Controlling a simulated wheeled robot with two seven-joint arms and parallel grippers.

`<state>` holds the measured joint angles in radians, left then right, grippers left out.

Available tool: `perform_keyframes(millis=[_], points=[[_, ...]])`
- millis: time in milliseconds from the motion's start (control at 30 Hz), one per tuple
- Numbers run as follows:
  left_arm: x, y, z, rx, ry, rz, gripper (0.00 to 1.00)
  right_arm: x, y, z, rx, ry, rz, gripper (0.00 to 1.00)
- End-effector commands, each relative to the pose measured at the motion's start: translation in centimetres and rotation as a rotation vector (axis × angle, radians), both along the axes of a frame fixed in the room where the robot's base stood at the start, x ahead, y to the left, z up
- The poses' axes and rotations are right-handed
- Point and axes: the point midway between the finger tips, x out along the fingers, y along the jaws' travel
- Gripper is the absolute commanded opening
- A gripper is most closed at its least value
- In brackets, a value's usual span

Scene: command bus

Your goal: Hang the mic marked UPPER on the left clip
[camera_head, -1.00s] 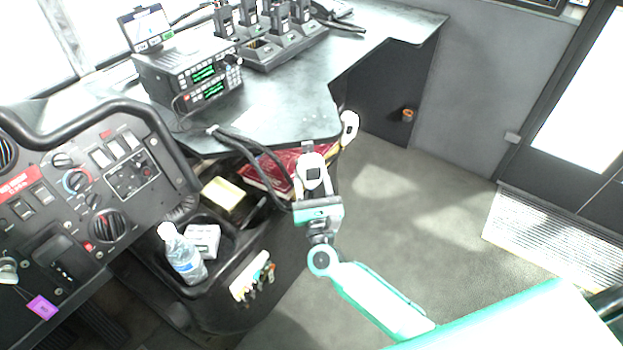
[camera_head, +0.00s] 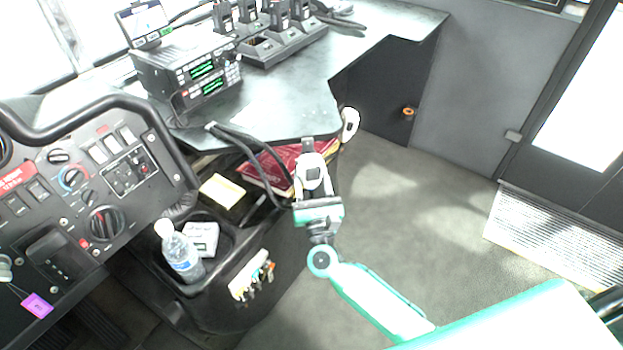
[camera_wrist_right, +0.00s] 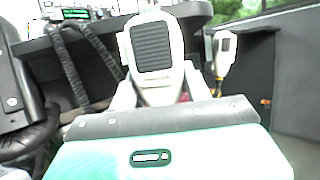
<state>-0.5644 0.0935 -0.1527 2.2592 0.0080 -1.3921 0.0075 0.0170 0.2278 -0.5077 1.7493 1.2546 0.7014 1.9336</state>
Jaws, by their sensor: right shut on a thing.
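My right gripper (camera_head: 312,188) is shut on a pale hand mic (camera_head: 311,165), just in front of the desk's front edge. In the right wrist view this mic (camera_wrist_right: 152,50) stands upright between the fingers, its dark ribbed grille facing the camera. No marking on it is readable. A second pale mic (camera_head: 350,124) hangs at the desk edge to the right; it also shows in the right wrist view (camera_wrist_right: 225,50). The left clip cannot be made out clearly near the held mic. My left gripper is not in view.
Black cords (camera_head: 250,145) hang left of the held mic. Stacked radios (camera_head: 190,75) and a charger with handheld radios (camera_head: 285,45) stand on the desk (camera_head: 265,105). A bottle (camera_head: 181,255) stands at lower left. Floor (camera_head: 420,200) at right is clear.

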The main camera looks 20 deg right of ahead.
Motion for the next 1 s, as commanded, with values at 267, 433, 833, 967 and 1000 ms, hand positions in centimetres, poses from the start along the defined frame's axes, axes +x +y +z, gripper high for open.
perform_keyframes(millis=[267, 433, 833, 967, 1000], points=[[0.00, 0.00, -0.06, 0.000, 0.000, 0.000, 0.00, 0.00, 0.01, 0.00, 0.000, -0.001, 0.000, 0.31], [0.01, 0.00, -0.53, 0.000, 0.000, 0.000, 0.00, 0.00, 0.02, -0.36, 0.001, 0.000, 0.000, 0.31], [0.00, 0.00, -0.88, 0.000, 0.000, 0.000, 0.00, 0.00, 0.03, -0.53, 0.000, 0.000, 0.001, 0.31], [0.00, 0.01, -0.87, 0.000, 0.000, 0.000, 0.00, 0.00, 0.03, -0.53, 0.000, 0.000, 0.000, 0.31], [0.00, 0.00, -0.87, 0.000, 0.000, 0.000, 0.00, 0.01, 0.03, -0.53, 0.000, 0.000, 0.000, 0.31]])
